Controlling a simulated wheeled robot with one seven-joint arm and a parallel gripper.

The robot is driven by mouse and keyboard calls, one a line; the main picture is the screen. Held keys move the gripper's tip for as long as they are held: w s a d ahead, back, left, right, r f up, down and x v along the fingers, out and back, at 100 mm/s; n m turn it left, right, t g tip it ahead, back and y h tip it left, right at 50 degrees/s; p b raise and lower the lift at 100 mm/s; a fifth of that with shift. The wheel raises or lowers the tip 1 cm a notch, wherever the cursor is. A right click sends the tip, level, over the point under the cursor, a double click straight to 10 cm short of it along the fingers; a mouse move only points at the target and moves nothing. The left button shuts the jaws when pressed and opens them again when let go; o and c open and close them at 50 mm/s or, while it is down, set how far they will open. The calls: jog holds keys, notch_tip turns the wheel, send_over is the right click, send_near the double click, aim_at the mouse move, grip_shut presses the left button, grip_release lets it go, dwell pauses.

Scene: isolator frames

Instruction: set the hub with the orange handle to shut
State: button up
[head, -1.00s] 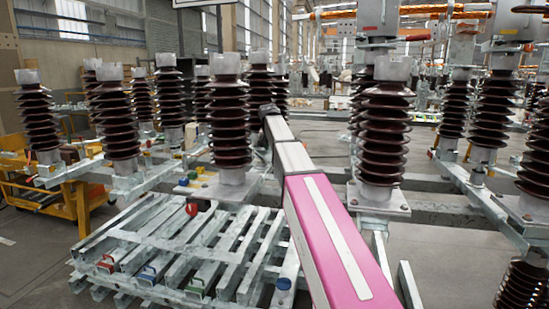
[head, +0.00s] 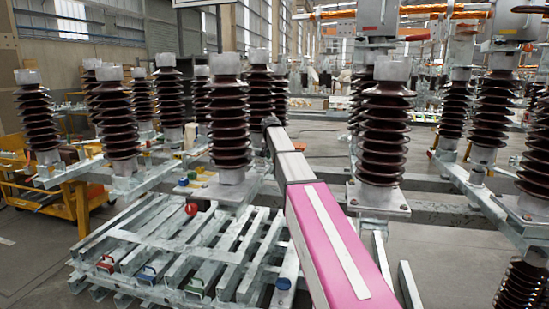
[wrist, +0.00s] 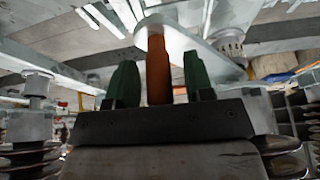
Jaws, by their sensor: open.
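In the wrist view, an orange handle (wrist: 158,72) stands upright in the picture between the two green fingers of my gripper (wrist: 160,62). The fingers are open, with a gap visible on each side of the handle. The handle's upper end meets a pale grey metal hub (wrist: 150,20), which is partly cut off by the top edge. In the head view, my gripper is hidden at the far end of my arm, and I cannot make out the orange handle there.
Brown ribbed insulators (head: 229,125) stand on both sides of my arm. A stack of galvanised beams (head: 165,250) lies low at the left, with a red knob (head: 191,209) above it. A yellow trolley (head: 80,205) stands at far left. Grey beams surround the hub.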

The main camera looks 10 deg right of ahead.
jog(key=shift+f, duration=0.2)
grip_shut()
jog(key=shift+s+a, duration=0.15)
jog(key=shift+a, duration=1.3)
grip_release()
jog(key=shift+d, duration=0.1)
